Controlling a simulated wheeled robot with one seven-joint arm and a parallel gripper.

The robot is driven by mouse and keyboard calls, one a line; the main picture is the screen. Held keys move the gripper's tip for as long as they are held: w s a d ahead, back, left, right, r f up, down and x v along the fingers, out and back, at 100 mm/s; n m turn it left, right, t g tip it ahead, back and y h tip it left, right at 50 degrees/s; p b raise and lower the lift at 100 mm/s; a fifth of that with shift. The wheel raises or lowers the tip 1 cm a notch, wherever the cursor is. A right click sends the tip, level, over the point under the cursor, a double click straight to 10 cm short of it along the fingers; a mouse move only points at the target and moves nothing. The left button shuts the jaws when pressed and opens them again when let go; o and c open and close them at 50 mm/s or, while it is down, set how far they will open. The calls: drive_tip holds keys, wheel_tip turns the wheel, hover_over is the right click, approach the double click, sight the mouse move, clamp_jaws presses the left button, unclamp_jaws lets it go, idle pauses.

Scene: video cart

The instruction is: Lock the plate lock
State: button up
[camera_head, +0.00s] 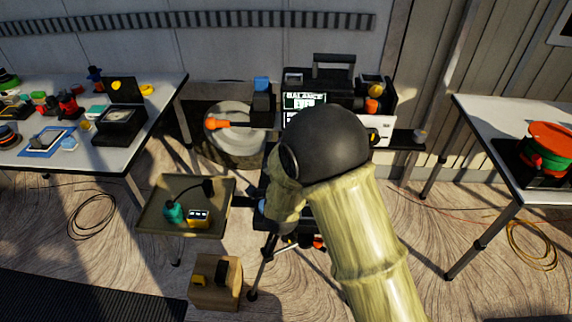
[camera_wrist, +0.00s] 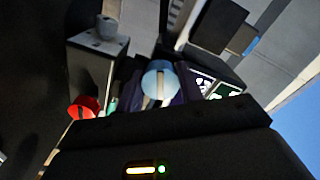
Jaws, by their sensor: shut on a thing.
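In the wrist view a pale blue round knob (camera_wrist: 152,76) with a dark slot in its face sits between the dark fingers of my gripper (camera_wrist: 159,88). The fingers are shut on it from both sides. The knob may be the plate lock; no label shows. My arm covers the middle of the cart in the head view, so my gripper and the knob are hidden there. The cart's lit screen (camera_head: 304,101) reads BALANCE; part of a lit screen (camera_wrist: 224,91) also shows right of the knob in the wrist view.
A tray (camera_head: 160,229) with small devices stands in front. Cluttered tables (camera_head: 171,92) (camera_head: 478,109) flank the cart. In the wrist view a grey knob (camera_wrist: 106,29) and red part (camera_wrist: 86,108) are left of my gripper.

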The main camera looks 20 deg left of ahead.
drive_tip(key=m+b, duration=0.1)
drive_tip(key=b, duration=0.1)
drive_tip(key=m+b, duration=0.2)
drive_tip(key=shift+f, duration=0.25)
drive_tip(key=shift+r+m+b, duration=0.15)
drive_tip(key=shift+m+b, duration=0.35)
drive_tip(key=shift+b, duration=0.35)
drive_tip(key=o, duration=1)
drive_tip(key=shift+r, duration=0.1)
drive_tip(key=b+v, duration=0.2)
drive_tip(key=v, duration=1.5)
drive_tip(key=shift+s, duration=0.25)
